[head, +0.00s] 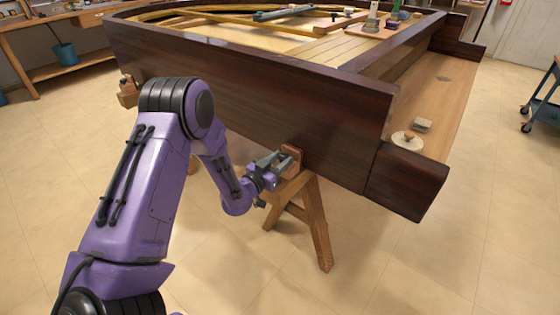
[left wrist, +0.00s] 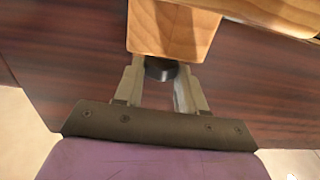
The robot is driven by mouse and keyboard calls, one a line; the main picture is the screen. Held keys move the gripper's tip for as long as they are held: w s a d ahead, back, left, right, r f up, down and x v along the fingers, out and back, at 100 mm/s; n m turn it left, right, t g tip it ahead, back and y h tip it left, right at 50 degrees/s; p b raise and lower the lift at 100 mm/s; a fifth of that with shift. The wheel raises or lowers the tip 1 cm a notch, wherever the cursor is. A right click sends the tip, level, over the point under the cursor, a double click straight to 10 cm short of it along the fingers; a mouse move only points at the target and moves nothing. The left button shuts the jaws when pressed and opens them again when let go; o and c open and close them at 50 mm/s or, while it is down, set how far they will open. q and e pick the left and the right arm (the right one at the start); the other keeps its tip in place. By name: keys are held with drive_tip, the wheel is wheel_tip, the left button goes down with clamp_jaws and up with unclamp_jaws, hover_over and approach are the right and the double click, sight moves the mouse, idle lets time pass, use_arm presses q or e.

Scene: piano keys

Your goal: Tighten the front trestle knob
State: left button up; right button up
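The front trestle (head: 315,220) is a wooden stand under the piano's dark long side, with a wooden block (head: 291,156) at its top against the case. My left gripper (head: 272,162) reaches this block from the left. In the left wrist view, a dark round knob (left wrist: 161,70) shows just below the wooden block (left wrist: 172,30). My left gripper's two fingers (left wrist: 160,84) stand one on each side of the knob, very close to it. I cannot tell whether they press on it. My right gripper is not in view.
The piano case (head: 250,95) fills the middle and overhangs the trestle. Another wooden block (head: 128,92) shows at its left end. A workbench (head: 75,68) stands at the back left and a blue cart (head: 545,100) at the right. The floor in front is clear.

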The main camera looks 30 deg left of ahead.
use_arm(q)
drive_tip(key=shift+w+a+f+m+g+h+b, duration=0.1)
drive_tip(key=shift+a+m+g+h+b, duration=0.15)
drive_tip(key=shift+m+h, duration=0.6)
drive_tip(key=shift+a+m+g+h+b, duration=0.15)
drive_tip(key=shift+m+h+b, duration=0.3)
drive_tip(key=shift+h, duration=0.7)
drive_tip(key=shift+m+g+h, duration=0.5)
drive_tip(key=shift+m+h, duration=0.4)
drive_tip(key=shift+h, duration=0.4)
drive_tip(key=o, duration=1.1)
drive_tip(key=shift+a, duration=0.1)
drive_tip(key=v, duration=1)
drive_tip(key=shift+s+a, duration=0.1)
drive_tip(key=shift+s, duration=0.15)
